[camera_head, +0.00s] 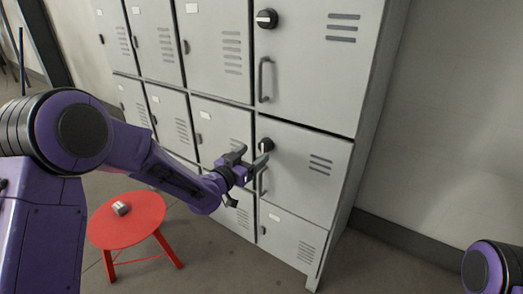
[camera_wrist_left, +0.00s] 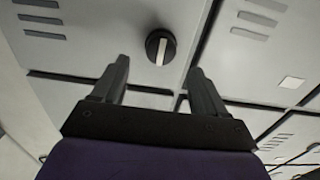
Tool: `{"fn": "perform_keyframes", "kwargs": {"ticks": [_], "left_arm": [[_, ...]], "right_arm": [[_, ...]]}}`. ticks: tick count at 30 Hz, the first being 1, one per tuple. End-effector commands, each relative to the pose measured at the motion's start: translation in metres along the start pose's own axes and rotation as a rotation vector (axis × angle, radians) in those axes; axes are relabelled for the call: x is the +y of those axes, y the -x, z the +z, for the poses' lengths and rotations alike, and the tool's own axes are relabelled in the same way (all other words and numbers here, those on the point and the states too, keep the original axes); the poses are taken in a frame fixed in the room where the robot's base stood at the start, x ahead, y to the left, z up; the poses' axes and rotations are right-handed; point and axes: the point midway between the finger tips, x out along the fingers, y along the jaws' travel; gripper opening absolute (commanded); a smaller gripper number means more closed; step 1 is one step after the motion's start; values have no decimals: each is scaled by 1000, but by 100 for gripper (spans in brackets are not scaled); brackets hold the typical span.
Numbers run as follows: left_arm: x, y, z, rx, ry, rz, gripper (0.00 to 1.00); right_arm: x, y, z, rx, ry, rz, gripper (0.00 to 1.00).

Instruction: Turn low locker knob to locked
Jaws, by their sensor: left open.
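The low locker knob (camera_head: 266,145) is a round black knob with a pale bar, on the upper left corner of the lower right locker door (camera_head: 305,175). It also shows in the left wrist view (camera_wrist_left: 160,47), its bar nearly upright in that picture. My left gripper (camera_head: 251,158) is open in front of the door, close to the knob. In the left wrist view, its two fingers (camera_wrist_left: 156,82) point toward the knob, which lies beyond and between the tips, apart from them. My right gripper is not in view.
An upper locker door (camera_head: 310,75) has a similar knob (camera_head: 266,18) and a vertical handle (camera_head: 264,80). The low door's handle (camera_head: 262,182) is just below the knob, near my gripper. A red stool (camera_head: 127,222) with a small object (camera_head: 121,208) stands at lower left. Floor is clear at right.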

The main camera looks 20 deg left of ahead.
Motion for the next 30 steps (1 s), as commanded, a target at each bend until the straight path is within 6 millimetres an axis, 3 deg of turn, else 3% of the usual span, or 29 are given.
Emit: {"fn": "perform_keyframes", "kwargs": {"ticks": [3,7,17,18,23,30], "left_arm": [[0,-26,2,0,0,0,73],[0,-46,1,0,1,-1,73],[0,-55,1,-2,3,-1,73],[0,-54,1,-2,3,-1,70],[0,-54,1,-2,3,-1,19],[0,-54,1,-2,13,-1,19]], "right_arm": [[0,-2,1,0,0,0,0],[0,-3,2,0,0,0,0],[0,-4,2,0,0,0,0],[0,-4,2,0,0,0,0],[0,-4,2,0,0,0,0],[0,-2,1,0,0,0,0]]}}
